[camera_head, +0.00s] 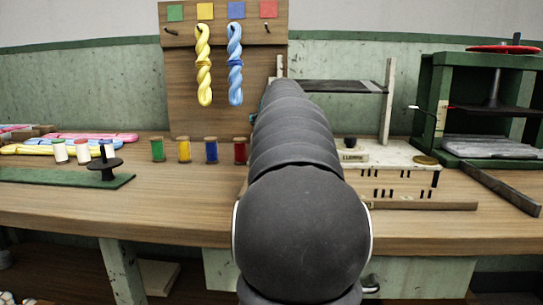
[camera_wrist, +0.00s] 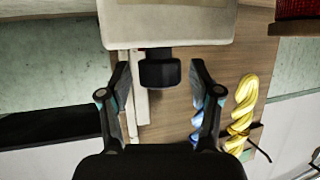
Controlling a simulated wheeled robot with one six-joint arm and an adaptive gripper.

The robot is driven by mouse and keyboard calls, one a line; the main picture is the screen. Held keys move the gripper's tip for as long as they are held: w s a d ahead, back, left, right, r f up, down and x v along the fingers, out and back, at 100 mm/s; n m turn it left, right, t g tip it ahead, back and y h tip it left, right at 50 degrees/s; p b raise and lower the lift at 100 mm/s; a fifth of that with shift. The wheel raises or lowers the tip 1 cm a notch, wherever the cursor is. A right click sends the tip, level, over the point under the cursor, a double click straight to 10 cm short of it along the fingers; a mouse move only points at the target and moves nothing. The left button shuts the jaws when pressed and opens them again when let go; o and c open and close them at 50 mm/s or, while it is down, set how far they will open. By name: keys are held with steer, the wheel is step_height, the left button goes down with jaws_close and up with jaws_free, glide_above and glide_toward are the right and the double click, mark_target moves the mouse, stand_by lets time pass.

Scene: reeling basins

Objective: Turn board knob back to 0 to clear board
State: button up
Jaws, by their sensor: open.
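A cream-white board box (camera_head: 392,160) stands on the bench, partly hidden behind my arm, with a small label (camera_head: 354,157) whose text is too small to read surely. A small black knob (camera_head: 350,142) shows by the label. In the wrist view a dark ribbed knob (camera_wrist: 160,72) juts from the edge of a cream box (camera_wrist: 170,25). My gripper (camera_wrist: 160,74) is open, one finger on each side of this knob in the picture, with visible gaps and no clear contact. The head view hides my gripper behind my arm. The knob's setting cannot be read.
Several thread spools (camera_head: 184,150) stand left of my arm. A wooden peg panel (camera_head: 225,75) holds a yellow skein (camera_head: 203,65) and a blue skein (camera_head: 235,65). A green press (camera_head: 490,105) stands right, and a flat metal bar (camera_head: 503,188) lies before it.

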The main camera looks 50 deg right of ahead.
steer(key=shift+m+g+h, duration=0.6)
steer(key=shift+m+h, duration=0.3)
steer(key=shift+m, duration=0.1)
steer(key=shift+f+m+g+h+b, duration=0.15)
steer(key=shift+m+g+h+b, duration=0.45)
steer(key=shift+m, duration=0.1)
